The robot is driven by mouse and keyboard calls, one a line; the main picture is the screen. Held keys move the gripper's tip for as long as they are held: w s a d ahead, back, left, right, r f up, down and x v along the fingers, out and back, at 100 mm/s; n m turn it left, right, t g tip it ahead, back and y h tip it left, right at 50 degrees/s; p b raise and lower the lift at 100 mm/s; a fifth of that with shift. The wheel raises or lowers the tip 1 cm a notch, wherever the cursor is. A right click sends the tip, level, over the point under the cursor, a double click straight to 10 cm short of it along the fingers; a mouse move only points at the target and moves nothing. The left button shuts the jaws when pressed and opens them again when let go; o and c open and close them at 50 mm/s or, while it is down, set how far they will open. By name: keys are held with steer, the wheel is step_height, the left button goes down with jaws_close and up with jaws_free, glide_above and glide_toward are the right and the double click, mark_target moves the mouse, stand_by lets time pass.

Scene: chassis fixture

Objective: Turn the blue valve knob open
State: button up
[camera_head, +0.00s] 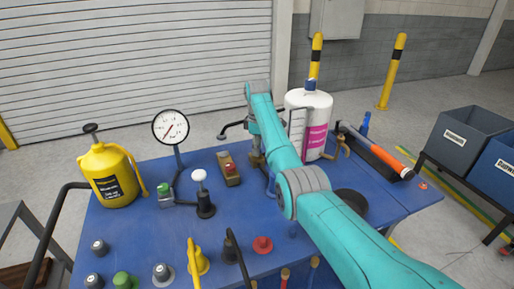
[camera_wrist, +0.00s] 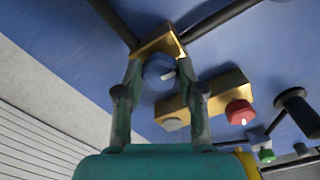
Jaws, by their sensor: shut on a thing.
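In the wrist view, the blue valve knob (camera_wrist: 158,72) is a round cap with a pale mark, in front of a brass valve body (camera_wrist: 160,40). Dark pipes run out from the brass body on both sides. My gripper (camera_wrist: 160,80) has one finger on each side of the knob, and it is shut on the knob. In the head view, my gripper (camera_head: 257,158) reaches down to the back middle of the blue table (camera_head: 130,235). My arm and gripper hide the knob there.
A brass box with a red button (camera_head: 229,168) stands just left of my gripper. A white bottle (camera_head: 318,125) stands close on the right. Several knobs line the front.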

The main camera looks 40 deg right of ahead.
steer(key=shift+n, duration=0.5)
steer(key=o, duration=1.1)
steer(key=shift+o, duration=0.2)
steer(key=shift+r, duration=3.7)
